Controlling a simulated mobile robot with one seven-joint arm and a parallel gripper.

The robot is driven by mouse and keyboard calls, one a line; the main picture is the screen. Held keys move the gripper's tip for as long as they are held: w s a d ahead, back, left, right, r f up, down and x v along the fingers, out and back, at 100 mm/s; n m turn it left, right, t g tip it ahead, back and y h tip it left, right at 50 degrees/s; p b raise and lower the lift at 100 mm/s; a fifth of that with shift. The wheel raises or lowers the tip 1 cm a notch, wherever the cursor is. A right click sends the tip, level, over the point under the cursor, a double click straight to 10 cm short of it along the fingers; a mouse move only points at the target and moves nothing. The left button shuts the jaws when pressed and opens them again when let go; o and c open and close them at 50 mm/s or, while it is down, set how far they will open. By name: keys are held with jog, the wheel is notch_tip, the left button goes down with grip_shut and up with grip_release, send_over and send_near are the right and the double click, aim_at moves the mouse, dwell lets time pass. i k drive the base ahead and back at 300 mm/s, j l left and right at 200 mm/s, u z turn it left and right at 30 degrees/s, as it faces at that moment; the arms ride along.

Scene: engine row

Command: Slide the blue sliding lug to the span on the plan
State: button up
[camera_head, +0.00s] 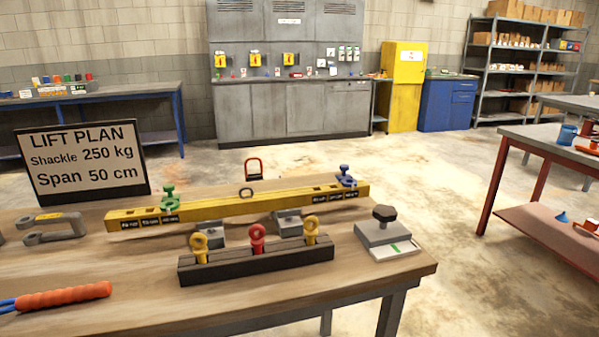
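The blue sliding lug (346,178) sits on top of the yellow beam (265,204), near its right end. Small black labels with white text run along the beam's front face near both ends, too small to read. A green lug (169,199) sits on the beam near its left end. The lift plan sign (82,160) stands at the back left of the table and reads "Shackle 250 kg" and "Span 50 cm". My gripper is not in view.
The wooden table (390,286) holds a dark rack (258,262) with yellow and red eye bolts in front of the beam. Grey blocks (289,223) sit under the beam. A knobbed grey block (383,231) stands at right. A shackle (52,228) and orange handle (64,297) lie at left.

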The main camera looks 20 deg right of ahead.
aim_at(347, 181)
jog(key=i+l, duration=0.1)
jog(key=l, duration=1.75)
jog(key=i+l, duration=0.15)
jog(key=l, duration=0.8)
jog(key=i+l, duration=0.1)
jog(key=l, duration=0.25)
jog(key=i+l, duration=0.15)
jog(key=l, duration=0.25)
jog(key=i+j, duration=0.2)
jog(key=j, duration=0.15)
jog(key=u, duration=0.05)
